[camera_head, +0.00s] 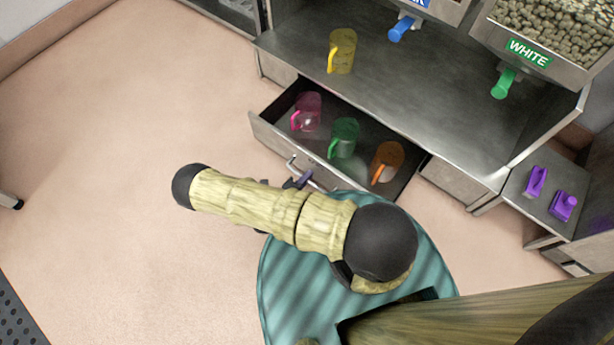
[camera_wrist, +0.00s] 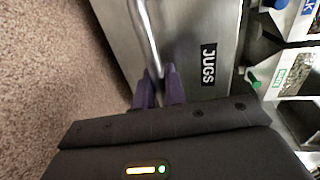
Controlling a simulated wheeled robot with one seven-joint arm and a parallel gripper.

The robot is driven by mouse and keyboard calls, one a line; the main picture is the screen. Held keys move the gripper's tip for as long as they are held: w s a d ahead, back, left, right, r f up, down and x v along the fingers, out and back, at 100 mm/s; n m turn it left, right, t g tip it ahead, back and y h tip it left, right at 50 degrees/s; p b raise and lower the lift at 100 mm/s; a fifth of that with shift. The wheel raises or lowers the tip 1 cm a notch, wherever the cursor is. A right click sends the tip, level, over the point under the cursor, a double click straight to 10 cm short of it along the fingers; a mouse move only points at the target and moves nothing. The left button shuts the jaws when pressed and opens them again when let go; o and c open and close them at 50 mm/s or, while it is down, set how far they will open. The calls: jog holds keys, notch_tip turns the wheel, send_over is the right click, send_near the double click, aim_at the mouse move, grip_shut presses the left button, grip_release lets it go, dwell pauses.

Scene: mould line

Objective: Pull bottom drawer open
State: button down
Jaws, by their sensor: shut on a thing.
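The drawer (camera_head: 268,135) under the metal counter stands pulled out, with a pink jug (camera_head: 307,112), a green jug (camera_head: 344,138) and an orange jug (camera_head: 387,162) inside. Its metal front (camera_wrist: 195,25) fills the middle of the wrist view and carries a black "JUGS" label (camera_wrist: 208,65). The bar handle (camera_wrist: 146,35) runs between the purple fingers of my gripper (camera_wrist: 159,85), which is shut on it. In the head view my gripper (camera_head: 299,181) is at the drawer's front, partly hidden by my arm.
A yellow jug (camera_head: 342,50) stands on the counter (camera_head: 440,105) above. A bin labelled "WHITE" (camera_head: 529,53) with a green spout is at the upper right. Purple items (camera_head: 536,181) lie on a side surface at the right. The floor (camera_head: 110,130) at left is clear.

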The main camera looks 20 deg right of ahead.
jog(key=c, duration=1.5)
grip_release()
jog(key=v, duration=1.7)
jog(key=shift+s+a+f, duration=0.15)
jog(key=shift+s, duration=0.05)
